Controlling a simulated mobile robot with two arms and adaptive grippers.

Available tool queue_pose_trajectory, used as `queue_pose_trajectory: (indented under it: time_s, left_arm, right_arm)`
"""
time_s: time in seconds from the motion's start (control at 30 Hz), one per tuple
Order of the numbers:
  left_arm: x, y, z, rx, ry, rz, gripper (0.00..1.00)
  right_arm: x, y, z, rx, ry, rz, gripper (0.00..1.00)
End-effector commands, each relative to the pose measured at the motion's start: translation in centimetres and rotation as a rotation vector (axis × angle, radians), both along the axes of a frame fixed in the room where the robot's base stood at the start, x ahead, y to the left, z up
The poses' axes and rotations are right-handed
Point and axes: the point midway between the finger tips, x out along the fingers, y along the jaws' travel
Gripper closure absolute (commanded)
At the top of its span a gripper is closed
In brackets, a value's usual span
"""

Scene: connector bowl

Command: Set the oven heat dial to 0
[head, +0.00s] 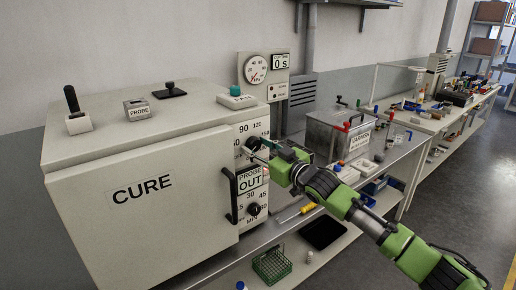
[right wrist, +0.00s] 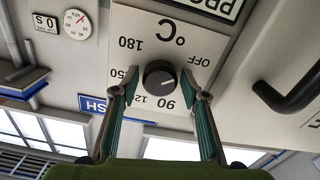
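The cream oven (head: 150,235) marked CURE stands at the left in the head view, with its door shut. Its black heat dial (head: 253,144) is high on the front panel, partly hidden by my right gripper (head: 262,150). In the right wrist view the panel appears upside down; the dial (right wrist: 158,76) sits between the tips of my right gripper (right wrist: 160,78). The fingers are open, one each side, with a gap to the knob. A pale mark on the dial points right, between 90 and OFF; a finger hides part of the scale there. My left gripper is out of view.
The oven door's black handle (head: 231,196) is just left of the panel; it also shows in the right wrist view (right wrist: 290,90). A lower MIN dial (head: 253,209) is below the PROBE OUT sign (head: 251,181). A grey metal box (head: 335,135) stands on the bench behind.

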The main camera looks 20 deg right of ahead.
Motion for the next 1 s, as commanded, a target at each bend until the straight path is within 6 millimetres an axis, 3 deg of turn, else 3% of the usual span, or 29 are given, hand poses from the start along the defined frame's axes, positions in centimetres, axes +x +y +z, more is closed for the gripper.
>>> queue_pose_trajectory:
  time_s: [0.47, 1.0]
  left_arm:
    - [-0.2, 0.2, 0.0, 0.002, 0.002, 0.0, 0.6]
    - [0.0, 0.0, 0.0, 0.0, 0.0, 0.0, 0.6]
  right_arm:
    - [-0.6, -0.3, -0.1, 0.003, 0.002, -0.001, 0.51]
    - [-9.0, -3.3, -0.2, -0.001, 0.003, -0.001, 0.51]
